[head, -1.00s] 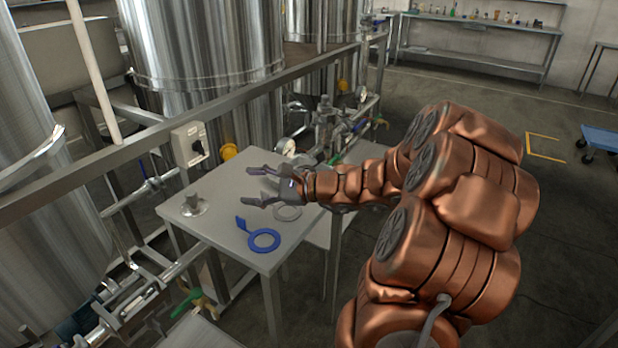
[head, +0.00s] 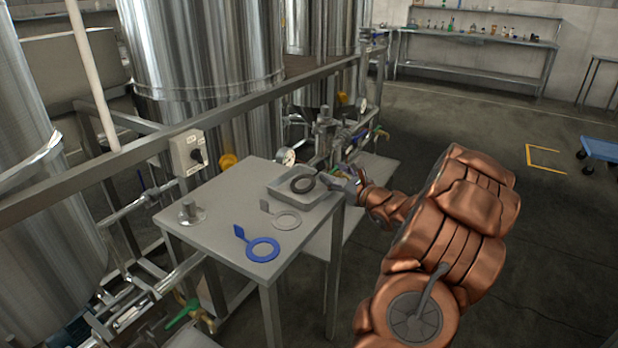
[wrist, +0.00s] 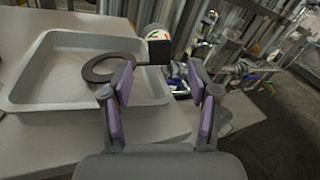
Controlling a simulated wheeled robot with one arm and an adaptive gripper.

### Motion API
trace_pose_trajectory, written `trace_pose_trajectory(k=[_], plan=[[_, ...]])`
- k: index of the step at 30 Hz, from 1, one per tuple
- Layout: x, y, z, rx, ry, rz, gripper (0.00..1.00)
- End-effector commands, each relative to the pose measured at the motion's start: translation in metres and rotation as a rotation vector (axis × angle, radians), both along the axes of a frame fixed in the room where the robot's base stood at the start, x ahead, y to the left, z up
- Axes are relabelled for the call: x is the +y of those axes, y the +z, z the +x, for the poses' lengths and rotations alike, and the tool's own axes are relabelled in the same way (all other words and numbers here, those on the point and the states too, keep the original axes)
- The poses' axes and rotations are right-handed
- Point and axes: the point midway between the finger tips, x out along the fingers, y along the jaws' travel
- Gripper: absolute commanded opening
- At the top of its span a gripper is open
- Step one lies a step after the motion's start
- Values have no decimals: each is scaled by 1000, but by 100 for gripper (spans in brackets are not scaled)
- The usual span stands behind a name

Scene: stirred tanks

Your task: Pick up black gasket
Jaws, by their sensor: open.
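The black gasket (head: 293,184) is a dark flat ring in a shallow grey tray (head: 296,207) on the small table. In the wrist view the gasket (wrist: 88,70) lies tilted across the tray (wrist: 60,116), its tab with a dark square block reaching over the rim at right. My gripper (head: 341,182) is at the tray's right side. In the wrist view my gripper (wrist: 160,72) is open, with purple-padded fingers. The tab appears ahead of and between the fingertips; contact cannot be told.
On the same table (head: 215,247) lie a blue ring with a tab (head: 263,258), a pale grey ring (head: 286,228) and a metal fitting (head: 189,215). Steel tanks, pipes and a grey rail (head: 230,112) stand behind. Open floor lies to the right.

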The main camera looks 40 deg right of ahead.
Motion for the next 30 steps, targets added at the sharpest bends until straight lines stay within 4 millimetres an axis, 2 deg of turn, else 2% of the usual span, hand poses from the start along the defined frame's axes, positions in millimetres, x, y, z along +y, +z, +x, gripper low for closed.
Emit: trace_pose_trajectory(k=[8,19,30], plan=[[-1,0,14,2,2,-3,60],[-4,0,52,2,3,-1,60],[-6,1,57,0,0,-1,58]])
